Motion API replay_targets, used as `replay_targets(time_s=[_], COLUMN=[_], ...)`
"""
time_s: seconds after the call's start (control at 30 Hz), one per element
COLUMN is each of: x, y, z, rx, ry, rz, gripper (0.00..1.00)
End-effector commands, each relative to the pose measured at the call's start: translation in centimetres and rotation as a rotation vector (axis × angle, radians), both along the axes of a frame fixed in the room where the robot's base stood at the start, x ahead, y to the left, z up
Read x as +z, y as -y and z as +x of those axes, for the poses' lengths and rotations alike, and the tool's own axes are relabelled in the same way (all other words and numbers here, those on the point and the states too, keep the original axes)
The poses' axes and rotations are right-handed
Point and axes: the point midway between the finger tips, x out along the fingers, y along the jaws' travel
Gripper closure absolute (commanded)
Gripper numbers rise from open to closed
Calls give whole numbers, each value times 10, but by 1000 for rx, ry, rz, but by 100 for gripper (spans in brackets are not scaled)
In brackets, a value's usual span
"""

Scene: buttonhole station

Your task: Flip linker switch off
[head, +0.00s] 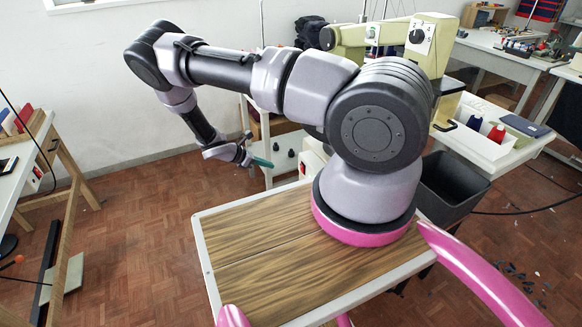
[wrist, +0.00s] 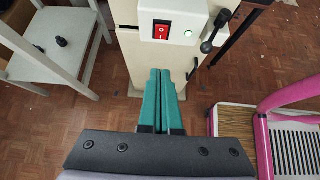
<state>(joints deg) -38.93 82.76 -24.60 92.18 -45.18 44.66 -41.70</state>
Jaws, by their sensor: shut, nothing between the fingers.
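A red rocker switch (wrist: 162,31) sits in a white plate on the front of a cream housing (wrist: 128,45), at the top middle of the wrist view. Which way the rocker is tipped is too small to tell. My gripper (wrist: 166,74) has teal fingers pressed together with nothing between them. Its tips appear below the switch in the wrist view, apart from it. In the head view my gripper (head: 263,162) hangs at the arm's end beyond the wooden top, beside a partly hidden pale box (head: 315,155).
A small round light (wrist: 188,33) and a black-knobbed lever (wrist: 214,32) are right of the switch. A white stool-like frame (wrist: 62,40) stands left. The cream machine (head: 350,38) and grey bin (head: 452,186) are behind my arm. Open floor (head: 135,215) lies left.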

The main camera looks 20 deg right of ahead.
Motion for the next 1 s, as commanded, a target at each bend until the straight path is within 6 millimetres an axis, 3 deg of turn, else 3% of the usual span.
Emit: replay_targets(time_s=[0.17, 0.57, 0.8, 1.0], x=[-10, -61, -57, -56], y=[14, 79, 111, 118], z=[0, 2, 3, 4], rx=[-3, -4, -3, -1], ry=[-1, -1, 1, 2], rz=[-2, -1, -1, 1], gripper=[100, 100, 100, 100])
